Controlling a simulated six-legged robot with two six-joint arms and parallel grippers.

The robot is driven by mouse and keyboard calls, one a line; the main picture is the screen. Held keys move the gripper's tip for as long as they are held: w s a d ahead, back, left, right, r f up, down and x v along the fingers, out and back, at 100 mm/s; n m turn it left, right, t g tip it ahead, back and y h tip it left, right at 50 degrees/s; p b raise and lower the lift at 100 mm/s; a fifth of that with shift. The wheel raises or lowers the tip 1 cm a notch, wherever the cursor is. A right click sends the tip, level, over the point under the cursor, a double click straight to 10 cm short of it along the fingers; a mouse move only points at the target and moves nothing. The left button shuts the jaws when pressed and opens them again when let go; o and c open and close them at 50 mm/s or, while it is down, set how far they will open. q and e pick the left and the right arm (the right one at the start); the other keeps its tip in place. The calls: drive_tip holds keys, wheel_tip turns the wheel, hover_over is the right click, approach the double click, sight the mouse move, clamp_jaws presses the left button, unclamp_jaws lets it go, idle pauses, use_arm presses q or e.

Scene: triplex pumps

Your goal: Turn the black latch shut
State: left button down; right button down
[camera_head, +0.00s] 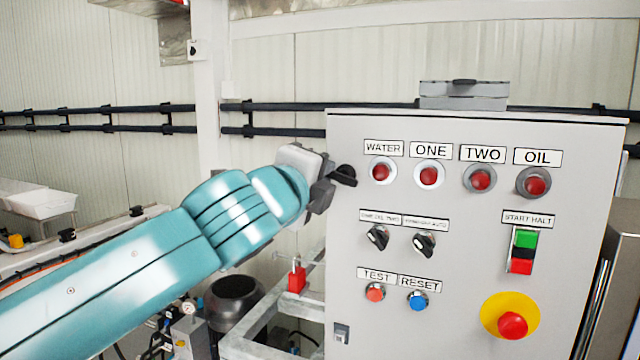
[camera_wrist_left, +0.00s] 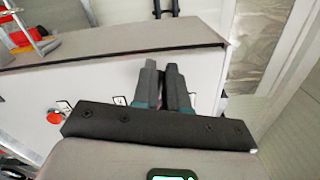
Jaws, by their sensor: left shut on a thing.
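The black latch (camera_head: 345,176) sits at the upper left edge of the grey control box (camera_head: 460,210), left of the WATER lamp. My left gripper (camera_head: 329,180) comes in from the left and is shut on the latch. The fingers partly cover it, so its exact angle is hard to tell. In the left wrist view the two fingers of my left gripper (camera_wrist_left: 163,86) stand close together against the box's pale face (camera_wrist_left: 90,92), with a thin dark piece between them. My right gripper is not in view.
The box face carries red lamps (camera_head: 429,176), two black selector knobs (camera_head: 377,238), a green and red START/HALT switch (camera_head: 523,250) and a red emergency button (camera_head: 512,325) on yellow. A small latch (camera_head: 341,333) is at the lower left. Pipes and a red padlock (camera_head: 297,280) lie left of the box.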

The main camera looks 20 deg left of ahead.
use_arm(q)
drive_tip(key=n+b, duration=0.1)
drive_tip(key=f+n+b, duration=0.1)
drive_tip(key=n, duration=0.1)
drive_tip(key=shift+d, duration=0.1)
drive_tip(key=shift+r, duration=0.1)
idle(0.6)
drive_tip(key=c, duration=1.3)
unclamp_jaws()
drive_tip(key=shift+o, duration=0.7)
drive_tip(key=shift+w+d, duration=0.15)
drive_tip(key=shift+w, duration=0.15)
drive_tip(key=s+b, duration=0.4)
drive_tip(key=s, duration=1.2)
drive_tip(key=shift+s+a, duration=0.2)
drive_tip(key=shift+a, duration=0.15)
